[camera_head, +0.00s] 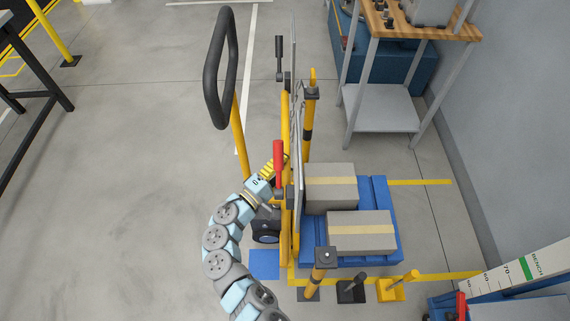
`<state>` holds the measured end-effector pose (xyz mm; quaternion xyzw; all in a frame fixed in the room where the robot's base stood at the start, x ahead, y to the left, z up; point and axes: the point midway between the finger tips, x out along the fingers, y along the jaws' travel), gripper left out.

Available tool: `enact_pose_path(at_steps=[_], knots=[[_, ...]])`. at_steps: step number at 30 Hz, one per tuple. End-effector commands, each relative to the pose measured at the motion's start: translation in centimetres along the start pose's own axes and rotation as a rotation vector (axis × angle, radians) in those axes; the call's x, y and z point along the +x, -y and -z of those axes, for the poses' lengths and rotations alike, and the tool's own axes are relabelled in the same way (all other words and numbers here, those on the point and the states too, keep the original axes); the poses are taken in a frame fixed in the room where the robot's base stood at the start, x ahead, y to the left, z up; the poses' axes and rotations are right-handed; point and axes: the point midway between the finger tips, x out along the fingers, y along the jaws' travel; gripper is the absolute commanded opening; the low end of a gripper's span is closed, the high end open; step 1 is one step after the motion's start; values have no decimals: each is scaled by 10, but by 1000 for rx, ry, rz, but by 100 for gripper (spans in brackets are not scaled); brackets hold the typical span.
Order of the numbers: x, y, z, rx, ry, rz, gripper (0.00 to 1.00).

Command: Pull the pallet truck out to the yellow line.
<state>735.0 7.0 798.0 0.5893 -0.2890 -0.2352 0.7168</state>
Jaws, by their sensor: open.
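The pallet truck's black loop handle (220,70) stands upright at the upper left, on a yellow shaft (240,145). A dark wheel (266,232) shows low beside my arm. A blue pallet (380,215) with two taped grey boxes (360,230) is at the right; the forks cannot be made out. My gripper (275,168) is open, close to a red upright handle (278,160) on an upright panel; whether they touch is unclear. Yellow floor lines run beside the pallet, one behind it (425,182) and one in front (445,277).
A thin upright panel (296,120), seen edge-on, stands by yellow posts (310,125) between handle and pallet. A wooden-topped bench (440,28) and grey wall (510,120) are at right. A black-legged table (45,110) is at left. The floor left of my arm is clear.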

Motion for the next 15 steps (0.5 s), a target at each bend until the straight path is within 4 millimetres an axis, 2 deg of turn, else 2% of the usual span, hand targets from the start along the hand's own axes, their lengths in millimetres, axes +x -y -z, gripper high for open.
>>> enact_pose_path(at_steps=[8, 9, 14, 15], knots=[[1, 0, 0, 0, 1, 0, 56], [1, 0, 0, 0, 1, 0, 50], [1, 0, 0, 0, 1, 0, 4], [1, 0, 0, 0, 1, 0, 0]])
